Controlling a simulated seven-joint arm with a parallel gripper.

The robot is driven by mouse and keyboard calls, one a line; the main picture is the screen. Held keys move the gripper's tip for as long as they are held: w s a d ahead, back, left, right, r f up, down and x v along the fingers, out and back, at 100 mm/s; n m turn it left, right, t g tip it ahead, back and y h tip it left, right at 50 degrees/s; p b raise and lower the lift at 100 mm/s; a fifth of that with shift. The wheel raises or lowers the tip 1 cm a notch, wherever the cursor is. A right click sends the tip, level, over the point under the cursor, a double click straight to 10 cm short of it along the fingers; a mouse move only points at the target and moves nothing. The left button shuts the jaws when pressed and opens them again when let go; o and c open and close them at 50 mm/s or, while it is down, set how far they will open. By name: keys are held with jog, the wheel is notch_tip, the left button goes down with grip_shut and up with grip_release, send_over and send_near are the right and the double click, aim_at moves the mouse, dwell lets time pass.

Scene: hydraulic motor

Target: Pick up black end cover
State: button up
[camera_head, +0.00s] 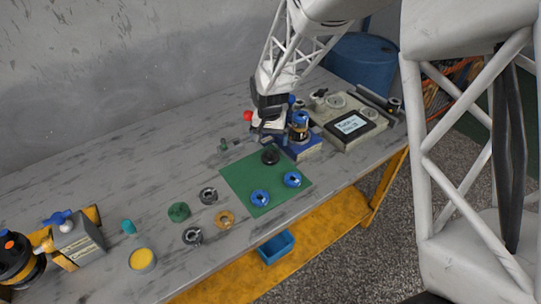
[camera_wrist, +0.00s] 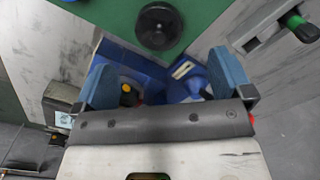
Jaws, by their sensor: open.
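The black end cover (camera_head: 270,156) is a small round dark part lying on the upper part of the green mat (camera_head: 244,177). In the wrist view the black end cover (camera_wrist: 160,26) shows as a black disc with a raised centre, near the top edge, ahead of the fingers. My gripper (camera_head: 268,122) is above the table, a little behind the cover in the head view. In the wrist view my gripper (camera_wrist: 166,84) has its two blue finger pads spread wide with nothing between them. It is apart from the cover.
Two blue ring parts (camera_head: 260,197) lie on the mat. A blue fixture (camera_head: 302,147) with an upright part stands right of the gripper, beside a grey device with a screen (camera_head: 352,125). Grey, green and orange rings (camera_head: 225,219) lie left of the mat.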

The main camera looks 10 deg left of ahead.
aim_at(270, 152)
jog(key=shift+f, duration=1.25)
jog(key=shift+d+f, duration=0.15)
jog(key=shift+f, duration=2.45)
jog(key=shift+w, duration=0.1)
jog(key=c, duration=1.2)
jog(key=shift+r, duration=0.15)
